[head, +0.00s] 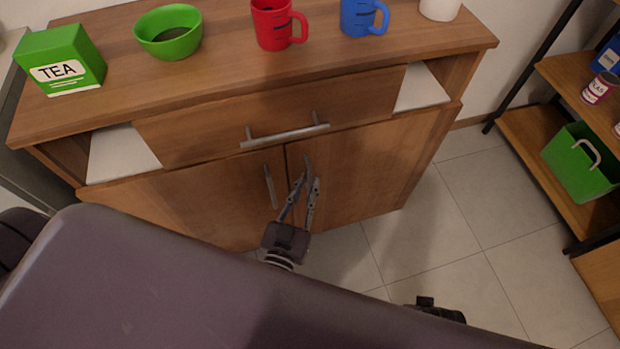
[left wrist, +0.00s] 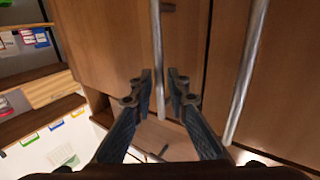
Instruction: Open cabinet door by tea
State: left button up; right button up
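The green tea box (head: 61,60) stands at the left end of the cabinet top. Below it, the left cabinet door (head: 200,205) looks closed, with a vertical metal handle (head: 270,187). The right cabinet door (head: 365,165) also looks closed; its handle (head: 308,166) is partly covered by my left gripper (head: 306,181). In the left wrist view the fingers (left wrist: 160,76) are apart, with one bar handle (left wrist: 156,40) between them and visible gaps at both sides. The other handle (left wrist: 246,72) is to the right, outside the fingers. A dark part low in the head view may be my right gripper (head: 437,311).
A drawer (head: 200,132) with a horizontal handle (head: 285,135) lies above the doors. A green bowl (head: 168,32), red mug (head: 273,24) and blue mug (head: 361,17) stand on top. A shelf with a green bin (head: 578,165) is at right. Tiled floor (head: 450,215) between is clear.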

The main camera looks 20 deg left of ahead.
pick_arm(q)
jog(key=shift+w+f, duration=0.1)
jog(key=shift+w, duration=1)
jog(key=shift+c, duration=0.3)
grip_shut()
